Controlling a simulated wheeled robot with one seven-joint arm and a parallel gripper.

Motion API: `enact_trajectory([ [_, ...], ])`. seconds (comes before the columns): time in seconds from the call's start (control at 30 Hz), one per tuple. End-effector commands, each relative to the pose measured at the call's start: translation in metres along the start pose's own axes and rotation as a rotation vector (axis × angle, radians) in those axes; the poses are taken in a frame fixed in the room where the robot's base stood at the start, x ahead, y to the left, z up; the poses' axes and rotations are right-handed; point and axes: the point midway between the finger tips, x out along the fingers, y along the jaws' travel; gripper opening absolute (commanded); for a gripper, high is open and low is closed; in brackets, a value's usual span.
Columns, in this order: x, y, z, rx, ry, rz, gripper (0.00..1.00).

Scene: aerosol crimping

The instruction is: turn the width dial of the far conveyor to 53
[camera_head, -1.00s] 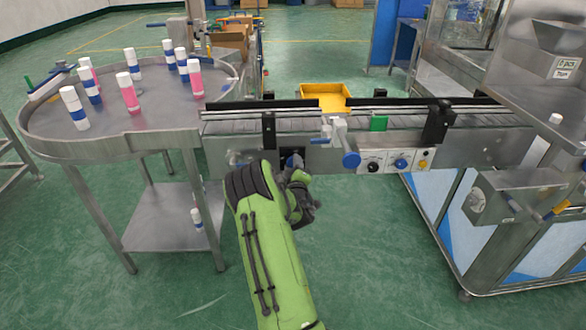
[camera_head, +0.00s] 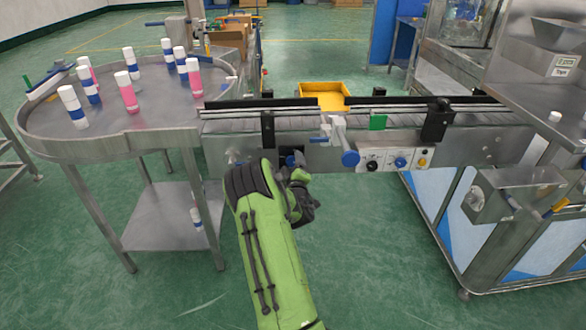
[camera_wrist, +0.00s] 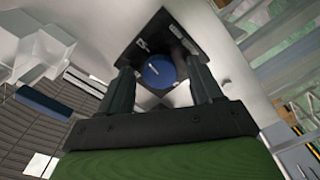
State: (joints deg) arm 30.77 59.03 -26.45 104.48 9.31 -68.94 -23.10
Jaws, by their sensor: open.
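The width dial (camera_wrist: 159,71) is a round blue knob with a small white mark, set in front of a square black plate (camera_wrist: 180,32) with tiny light markings. I cannot read a number. In the wrist view my gripper (camera_wrist: 160,88) is open, with one finger on each side of the knob; whether they touch it I cannot tell. In the head view my gripper (camera_head: 300,188) is at the front side of the conveyor (camera_head: 235,150), and a bit of the blue knob (camera_head: 292,160) shows just above it.
A blue hand knob (camera_head: 350,158) on a bracket sticks out right of my gripper. A control panel (camera_head: 395,160) with several knobs is further right. A round table (camera_head: 110,143) at the left carries several bottles. A yellow tray (camera_head: 325,92) is behind the conveyor.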

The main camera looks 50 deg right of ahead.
Motion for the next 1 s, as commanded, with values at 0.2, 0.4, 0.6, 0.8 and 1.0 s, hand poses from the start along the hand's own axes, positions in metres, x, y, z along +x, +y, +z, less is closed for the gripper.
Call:
enact_trajectory([
  [0.2,-0.032,-0.001,0.001,0.002,-0.003,-0.001,0.65],
  [0.4,-0.085,-0.004,0.004,0.004,-0.001,0.001,0.65],
  [0.6,-0.134,-0.001,0.002,0.003,-0.004,0.0,0.65],
  [0.8,-0.157,0.0,0.0,0.0,-0.001,-0.001,0.65],
  [1.0,-0.158,0.0,0.0,0.0,-0.001,0.0,0.65],
])
